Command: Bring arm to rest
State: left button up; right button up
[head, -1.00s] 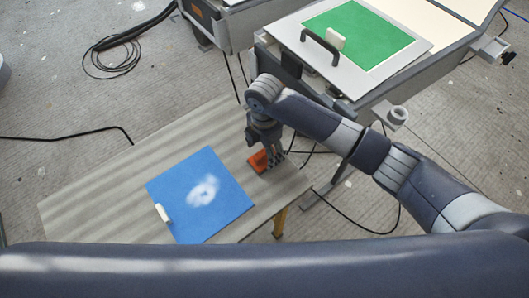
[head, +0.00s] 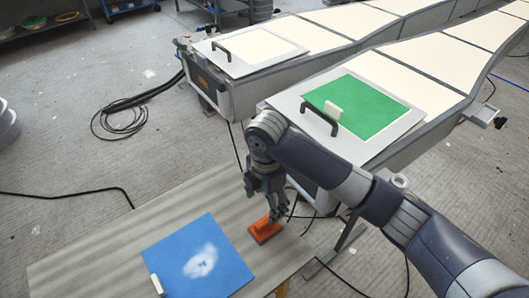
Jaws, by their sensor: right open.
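My right gripper (head: 269,208) is open and points down over the right part of the low table (head: 95,228). An orange block-like object (head: 264,231) lies on the table just below its fingertips. I cannot tell whether the fingers touch it. My right arm reaches in from the lower right. My left gripper is not in view.
A blue sheet (head: 222,245) with a whitish patch and a small white block (head: 157,284) are on the table. Behind stand long moulds; the nearer bears a green sheet (head: 362,112), a white block (head: 333,108) and a black handle (head: 318,120). Cables lie on the floor at left.

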jog(key=shift+s+f, duration=0.1)
jog(key=s+a+f+m+t+y, duration=0.1)
jog(key=s+f+m+y, duration=0.35)
jog(key=s+m, duration=0.45)
jog(key=s+d+f+m+t+h, duration=0.1)
jog(key=s+d+m+h, duration=0.1)
jog(key=s+d+m, duration=0.65)
jog(key=s+d+f+m+t+h, duration=0.2)
jog(key=s+d+m, duration=0.3)
jog(key=d, duration=0.7)
notch_tip(320, 180, down, 27)
jog(key=g, duration=0.2)
jog(key=s+d+f+g, duration=0.1)
jog(key=s+d+f, duration=0.1)
jog(key=s+f, duration=1.3)
jog(key=shift+s+d, duration=0.4)
jog(key=shift+s, duration=0.7)
